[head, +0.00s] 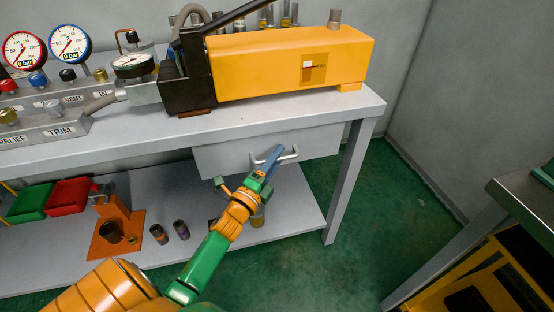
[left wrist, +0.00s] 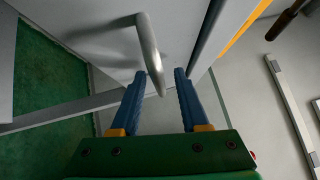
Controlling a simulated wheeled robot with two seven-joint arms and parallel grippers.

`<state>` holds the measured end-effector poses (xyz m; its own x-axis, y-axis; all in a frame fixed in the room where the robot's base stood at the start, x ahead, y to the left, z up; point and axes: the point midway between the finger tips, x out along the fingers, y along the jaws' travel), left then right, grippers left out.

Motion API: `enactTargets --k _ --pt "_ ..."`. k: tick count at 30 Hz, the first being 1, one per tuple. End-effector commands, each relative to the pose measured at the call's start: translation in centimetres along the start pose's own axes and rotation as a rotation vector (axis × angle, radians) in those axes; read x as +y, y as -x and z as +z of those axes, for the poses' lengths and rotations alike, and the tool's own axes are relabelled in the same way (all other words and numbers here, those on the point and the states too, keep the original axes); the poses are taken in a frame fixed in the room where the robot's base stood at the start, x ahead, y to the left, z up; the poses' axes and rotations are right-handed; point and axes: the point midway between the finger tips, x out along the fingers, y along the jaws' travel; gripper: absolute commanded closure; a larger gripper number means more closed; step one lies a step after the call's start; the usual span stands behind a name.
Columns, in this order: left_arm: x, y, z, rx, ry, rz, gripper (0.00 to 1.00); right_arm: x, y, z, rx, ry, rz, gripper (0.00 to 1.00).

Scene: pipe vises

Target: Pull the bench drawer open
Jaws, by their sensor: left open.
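The grey bench drawer (head: 225,160) hangs under the bench top, its front close below the top's edge, and looks shut. Its silver bar handle (head: 290,156) sticks out from the front. In the left wrist view the handle (left wrist: 151,52) reaches down between my two blue fingers. My left gripper (head: 271,160) is at the handle, and it also shows in the left wrist view (left wrist: 159,82). It is open, with a gap on each side of the bar. The fingers hide part of the handle in the head view. My right gripper is not in view.
The bench top (head: 240,121) carries a yellow pump unit (head: 270,65) and gauges. The lower shelf (head: 285,215) holds green and red bins (head: 68,195), an orange stand (head: 117,225) and small cylinders. A bench leg (head: 350,185) stands right of the drawer. Green floor is free beyond it.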

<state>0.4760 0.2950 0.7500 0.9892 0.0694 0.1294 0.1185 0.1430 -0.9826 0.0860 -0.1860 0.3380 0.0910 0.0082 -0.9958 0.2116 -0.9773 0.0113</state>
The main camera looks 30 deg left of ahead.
Motion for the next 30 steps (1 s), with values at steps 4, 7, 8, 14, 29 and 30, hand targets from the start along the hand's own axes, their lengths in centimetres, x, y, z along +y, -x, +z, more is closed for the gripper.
enactTargets --k 4,7,8,14,29,30 --pt "0.03 0.03 -0.01 0.000 0.001 0.001 0.77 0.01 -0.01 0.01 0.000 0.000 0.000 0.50" --pt "0.04 0.04 -0.02 0.000 0.001 0.001 1.00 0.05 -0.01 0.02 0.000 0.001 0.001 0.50" --pt "0.04 0.04 -0.02 0.000 0.001 0.001 1.00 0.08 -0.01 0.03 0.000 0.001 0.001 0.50" --pt "0.05 0.05 -0.03 0.000 0.002 0.001 1.00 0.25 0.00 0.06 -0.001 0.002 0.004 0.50" --pt "0.06 0.06 -0.05 0.001 0.002 0.001 1.00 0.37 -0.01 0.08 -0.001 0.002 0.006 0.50" --pt "0.06 0.06 -0.05 0.001 0.002 0.001 1.00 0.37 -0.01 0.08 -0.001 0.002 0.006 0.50"
